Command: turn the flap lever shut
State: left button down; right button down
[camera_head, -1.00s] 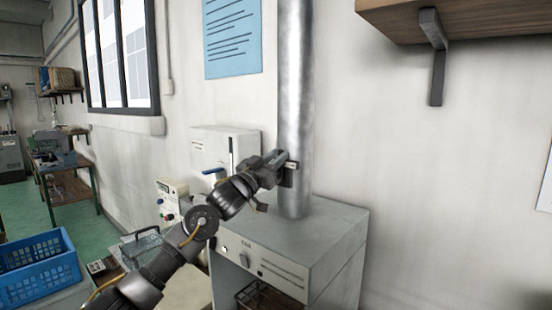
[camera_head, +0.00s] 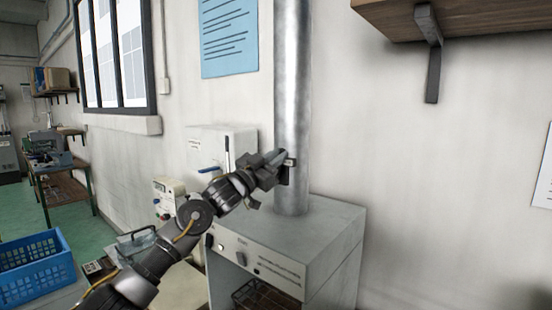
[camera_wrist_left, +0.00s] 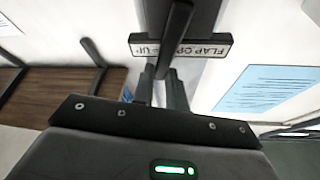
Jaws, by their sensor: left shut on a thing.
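A grey metal duct pipe (camera_head: 293,100) rises from the top of a grey cabinet-like unit (camera_head: 320,235). My left gripper (camera_head: 279,160) is at the lower part of the pipe, shut on the flap lever. In the left wrist view the lever (camera_wrist_left: 178,40) is a dark bar running down between my left fingers (camera_wrist_left: 162,90). A pale label plate (camera_wrist_left: 205,48) beside it shows upside down and reads roughly "FLAP OPEN = UP"; the lever covers part of the words. In the head view the gripper hides most of the lever. My right gripper is not in view.
A wooden shelf on a dark bracket (camera_head: 432,60) juts from the wall at upper right. A white box (camera_head: 205,148) and a small instrument (camera_head: 167,190) stand left of the pipe. A blue crate (camera_head: 38,262) is at lower left.

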pick_arm(q)
jog(key=c, duration=1.5)
grip_release()
jog(key=shift+o, duration=0.5)
jog(key=b+v, duration=0.4)
jog(key=v, duration=0.6)
jog(key=shift+s+a, duration=0.25)
jog(key=shift+s, duration=0.05)
jog(key=shift+f, duration=0.15)
